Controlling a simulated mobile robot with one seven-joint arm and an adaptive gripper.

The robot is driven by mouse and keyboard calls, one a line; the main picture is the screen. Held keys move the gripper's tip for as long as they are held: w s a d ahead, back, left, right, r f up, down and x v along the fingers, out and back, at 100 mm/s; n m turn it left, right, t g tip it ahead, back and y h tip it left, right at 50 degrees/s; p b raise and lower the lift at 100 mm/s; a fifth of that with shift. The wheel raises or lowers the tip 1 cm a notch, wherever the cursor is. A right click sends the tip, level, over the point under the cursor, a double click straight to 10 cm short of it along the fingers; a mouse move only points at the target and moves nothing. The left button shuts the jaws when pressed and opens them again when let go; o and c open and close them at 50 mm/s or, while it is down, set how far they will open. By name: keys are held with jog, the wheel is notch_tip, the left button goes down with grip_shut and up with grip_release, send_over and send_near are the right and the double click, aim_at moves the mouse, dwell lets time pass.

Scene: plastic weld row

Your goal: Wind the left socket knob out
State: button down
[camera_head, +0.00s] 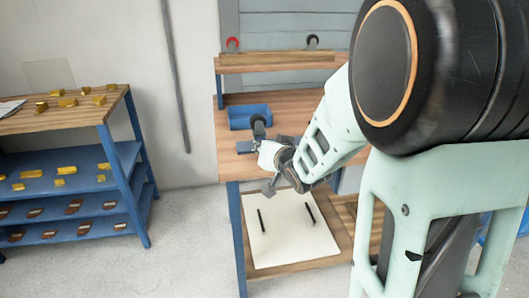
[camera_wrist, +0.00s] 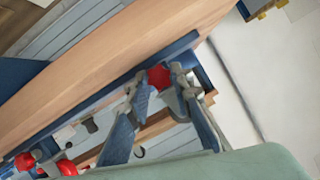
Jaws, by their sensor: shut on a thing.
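A red knob (camera_wrist: 158,77) shows in the wrist view, beside the blue edge of a wooden bench. My gripper (camera_wrist: 159,80) has its two blue-grey fingers on either side of this knob and is shut on it. In the head view, my arm reaches down to the front of the wooden bench (camera_head: 222,135). There my wrist and arm hide the knob, and the fingers are hard to make out. Whether the knob has turned or come out of its socket cannot be told.
A blue bin (camera_head: 249,115) stands on the bench. A raised shelf (camera_head: 275,62) behind it carries a red ring-shaped piece (camera_head: 232,44) and a black one (camera_head: 312,41). A white panel (camera_head: 290,240) lies below. A blue rack (camera_head: 140,175) with yellow pieces stands left; floor between is clear.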

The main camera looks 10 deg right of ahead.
jog(key=shift+a+f+n+h+b, duration=0.2)
jog(key=shift+n+h+b, duration=0.2)
jog(key=shift+n+b, duration=0.8)
jog(key=shift+a+r+h+b, duration=0.1)
jog(key=shift+r+h+b, duration=0.1)
jog(key=shift+h+b, duration=0.4)
jog(key=n+h+p, duration=0.1)
jog(key=n+p, duration=0.1)
jog(key=p, duration=0.1)
jog(key=shift+r, duration=0.2)
jog(key=n+h+p, duration=0.1)
jog(key=p, duration=0.2)
jog(key=shift+a+f+n+p, duration=0.1)
jog(key=shift+n+p, duration=0.2)
jog(key=shift+n, duration=0.1)
jog(key=shift+f+h, duration=0.1)
jog(key=shift+h, duration=0.2)
jog(key=c, duration=2)
grip_release()
